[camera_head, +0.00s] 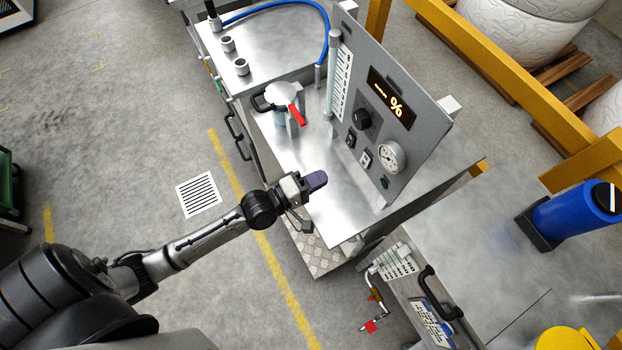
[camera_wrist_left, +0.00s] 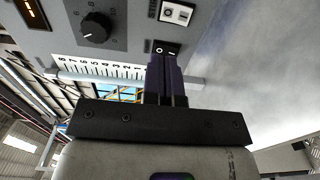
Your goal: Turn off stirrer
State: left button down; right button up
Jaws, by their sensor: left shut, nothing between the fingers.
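A grey upright control panel (camera_head: 425,119) stands on a steel bench. It carries a black knob (camera_head: 362,119), a dark rocker switch (camera_head: 350,140) and a second, paler switch (camera_head: 365,158). My left gripper (camera_head: 317,181) is shut and empty, in front of the panel's lower left part. In the left wrist view, its dark fingertips (camera_wrist_left: 163,62) point at the dark rocker (camera_wrist_left: 168,48), marked with a circle and a line, and partly overlap it. I cannot tell whether they touch.
A lit amber display (camera_head: 391,97) with a percent sign and a round gauge (camera_head: 391,157) are on the panel. A clear tube with a scale (camera_head: 341,75) runs along its left edge. A red-handled valve (camera_head: 298,115) stands left on the bench.

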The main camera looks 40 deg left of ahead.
pick_arm(q)
jog(key=shift+v, duration=1.05)
jog(key=shift+r, duration=0.15)
